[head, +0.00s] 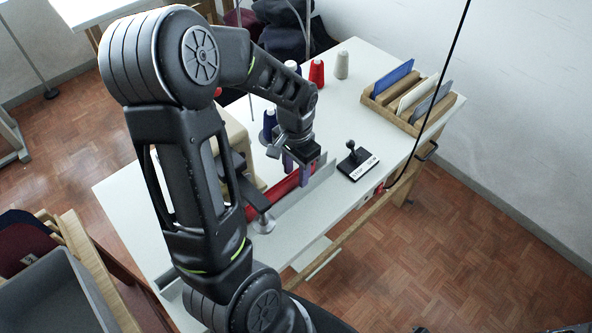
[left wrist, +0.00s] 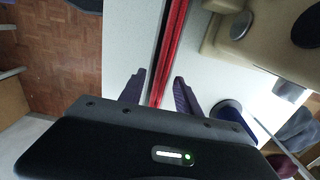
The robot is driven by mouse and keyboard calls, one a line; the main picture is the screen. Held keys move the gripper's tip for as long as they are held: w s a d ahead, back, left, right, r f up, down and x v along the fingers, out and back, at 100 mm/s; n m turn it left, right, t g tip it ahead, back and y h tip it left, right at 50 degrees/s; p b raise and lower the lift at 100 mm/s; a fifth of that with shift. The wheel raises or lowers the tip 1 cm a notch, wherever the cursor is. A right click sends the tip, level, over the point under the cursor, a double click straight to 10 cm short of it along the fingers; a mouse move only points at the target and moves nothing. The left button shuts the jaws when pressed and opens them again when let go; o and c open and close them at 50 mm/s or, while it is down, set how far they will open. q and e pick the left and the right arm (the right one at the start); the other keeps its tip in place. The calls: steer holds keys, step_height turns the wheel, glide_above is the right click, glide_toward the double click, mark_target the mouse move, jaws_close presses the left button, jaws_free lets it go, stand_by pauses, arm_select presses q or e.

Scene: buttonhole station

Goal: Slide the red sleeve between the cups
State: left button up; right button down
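The red sleeve (head: 284,190) is a long narrow strip lying along a pale straight guide on the white table in the head view, partly hidden by my left arm. It also runs up the left wrist view (left wrist: 172,45). My left gripper (head: 297,169) is over the sleeve's far part. In the left wrist view the purple fingers of my left gripper (left wrist: 159,80) stand apart, one on each side of the red strip, with gaps. A round grey metal disc (head: 264,224) is beside the sleeve's near end; I cannot tell whether it is one of the cups. My right gripper is not in view.
A beige machine (head: 240,135) stands behind my arm. A small black lever on a labelled base (head: 357,163) is right of the gripper. Thread cones, including a red one (head: 317,73), and a wooden rack (head: 408,103) stand at the back. The white table (head: 345,110) has clear room between them.

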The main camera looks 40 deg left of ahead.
arm_select(q)
step_height(320, 180, up, 8)
steer(key=shift+f, duration=0.1)
stand_by(0.4)
stand_by(0.5)
